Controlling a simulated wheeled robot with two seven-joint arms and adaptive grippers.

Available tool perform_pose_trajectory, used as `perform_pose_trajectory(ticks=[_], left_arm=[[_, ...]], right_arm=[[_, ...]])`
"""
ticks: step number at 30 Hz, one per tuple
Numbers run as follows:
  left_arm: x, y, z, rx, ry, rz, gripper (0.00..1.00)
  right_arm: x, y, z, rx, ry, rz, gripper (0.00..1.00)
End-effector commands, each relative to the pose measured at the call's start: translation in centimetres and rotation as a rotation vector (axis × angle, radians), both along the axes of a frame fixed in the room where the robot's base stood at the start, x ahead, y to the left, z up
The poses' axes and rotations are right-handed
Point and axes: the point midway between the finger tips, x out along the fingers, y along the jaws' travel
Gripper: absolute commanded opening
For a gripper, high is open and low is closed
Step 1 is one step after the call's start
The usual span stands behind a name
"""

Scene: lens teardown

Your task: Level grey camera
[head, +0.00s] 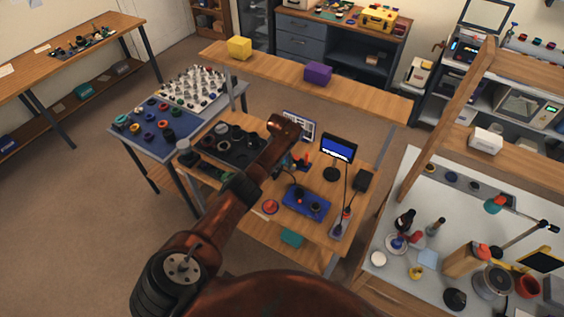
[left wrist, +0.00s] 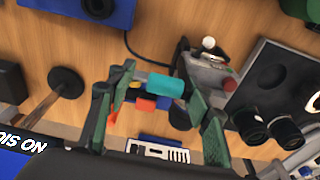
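My left gripper (head: 286,162) is low over the wooden bench (head: 345,185), behind the blue mat. In the left wrist view, its green-padded fingers (left wrist: 157,66) stand apart, with nothing visibly clamped. Between and beyond them are a teal cylinder (left wrist: 165,86) and small yellow, blue, orange and red pieces. A grey device (left wrist: 207,72) with a white knob and a red knob sits beside the right finger, partly hidden by it. It may be the grey camera, but I cannot tell for sure, nor whether it is level. My right gripper is not in view.
A monitor (head: 337,148) on a round-based stand is right of the gripper. A blue mat (head: 292,203) with dark round parts lies in front. A black tray (head: 214,150) of cylinders lies left. A raised wooden shelf (head: 350,87) runs behind.

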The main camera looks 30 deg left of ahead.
Motion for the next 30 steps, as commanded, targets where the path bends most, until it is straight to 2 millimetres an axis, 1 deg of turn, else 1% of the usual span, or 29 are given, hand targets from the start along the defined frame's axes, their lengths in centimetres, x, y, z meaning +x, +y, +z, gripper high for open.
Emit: perform_pose_trajectory(ticks=[7, 9, 14, 17, 24, 27, 30], left_arm=[[-0.1, 0.2, 0.0, 0.003, 0.003, 0.002, 0.45], [-0.2, 0.3, 0.0, 0.003, 0.004, 0.002, 0.45], [-0.2, 0.2, 0.8, 0.002, 0.003, 0.001, 0.45], [-0.3, 0.2, 2.0, 0.003, 0.002, 0.0, 0.45], [-0.8, 0.2, 7.0, 0.003, -0.001, -0.001, 0.45], [-1.0, 0.2, 8.9, 0.002, -0.001, 0.0, 0.45], [-1.3, 0.2, 10.4, 0.002, 0.001, 0.001, 0.45]], right_arm=[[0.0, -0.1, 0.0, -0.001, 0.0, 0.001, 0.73], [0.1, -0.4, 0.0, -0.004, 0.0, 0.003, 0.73], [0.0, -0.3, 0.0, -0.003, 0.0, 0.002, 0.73], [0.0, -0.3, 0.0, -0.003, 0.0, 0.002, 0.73], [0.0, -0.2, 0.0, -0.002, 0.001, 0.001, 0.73], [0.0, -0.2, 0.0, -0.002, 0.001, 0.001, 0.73], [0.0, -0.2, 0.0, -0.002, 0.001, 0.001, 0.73]])
